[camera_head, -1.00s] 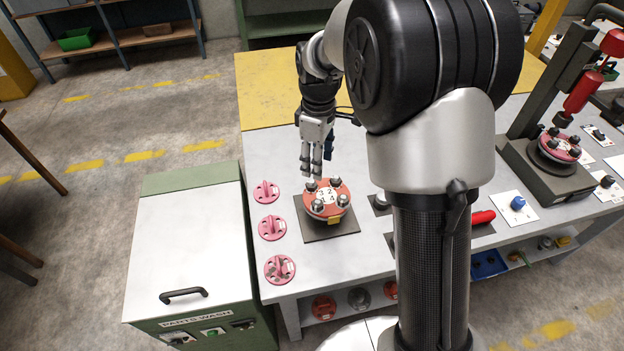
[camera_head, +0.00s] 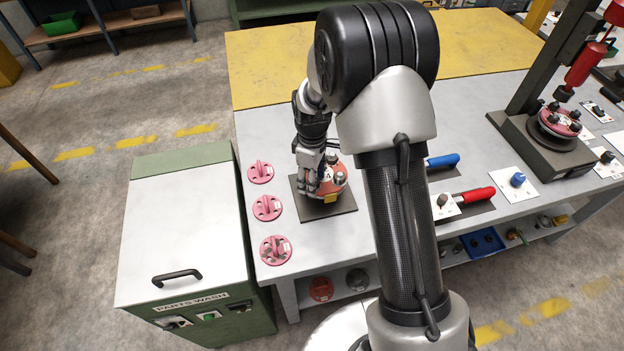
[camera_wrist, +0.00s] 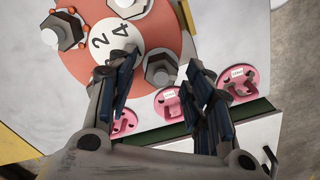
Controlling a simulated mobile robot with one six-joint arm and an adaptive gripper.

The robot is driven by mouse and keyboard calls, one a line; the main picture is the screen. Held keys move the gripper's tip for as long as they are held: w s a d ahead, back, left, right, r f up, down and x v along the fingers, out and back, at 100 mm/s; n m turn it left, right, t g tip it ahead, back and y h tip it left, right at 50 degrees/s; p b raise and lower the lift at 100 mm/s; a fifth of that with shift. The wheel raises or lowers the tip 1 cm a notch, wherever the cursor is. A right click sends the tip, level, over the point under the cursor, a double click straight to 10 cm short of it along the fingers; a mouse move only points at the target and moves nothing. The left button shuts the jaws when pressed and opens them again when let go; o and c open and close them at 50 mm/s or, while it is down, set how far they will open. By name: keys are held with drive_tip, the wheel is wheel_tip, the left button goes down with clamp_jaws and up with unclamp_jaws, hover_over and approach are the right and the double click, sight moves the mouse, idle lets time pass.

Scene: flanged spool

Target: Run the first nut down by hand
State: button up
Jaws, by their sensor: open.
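The red flange of the spool (camera_head: 340,172) sits on a dark square plate on the bench. In the wrist view the flange (camera_wrist: 85,65) shows a white centre disc marked 2 and 4 and several grey nuts on studs. One nut (camera_wrist: 160,69) lies between and beyond my fingertips, and another nut (camera_wrist: 63,31) is at the upper left. My gripper (camera_head: 318,188) points down over the near left part of the flange. In the wrist view my gripper (camera_wrist: 162,75) is open and its fingers look empty. Whether a fingertip touches the nut cannot be told.
Several pink flanged parts (camera_head: 267,207) lie along the bench's left edge. A green parts-wash cabinet (camera_head: 190,230) stands left of the bench. Red-handled (camera_head: 477,195) and blue-handled (camera_head: 443,161) tools lie to the right. A press stand (camera_head: 545,150) holds another flange further right.

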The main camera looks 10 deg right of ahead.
drive_tip(key=shift+f, duration=0.1)
drive_tip(key=shift+c, duration=0.2)
drive_tip(key=c, duration=1)
drive_tip(key=shift+m, duration=0.4)
drive_tip(key=m, duration=0.3)
drive_tip(key=shift+w+m, duration=0.1)
drive_tip(key=shift+m, duration=0.2)
drive_tip(key=m, duration=0.3)
drive_tip(key=shift+d+m+p, duration=0.15)
drive_tip(key=shift+m+p, duration=0.25)
drive_tip(key=m, duration=0.4)
drive_tip(key=shift+d+m, duration=0.15)
drive_tip(key=shift+m, duration=1.85)
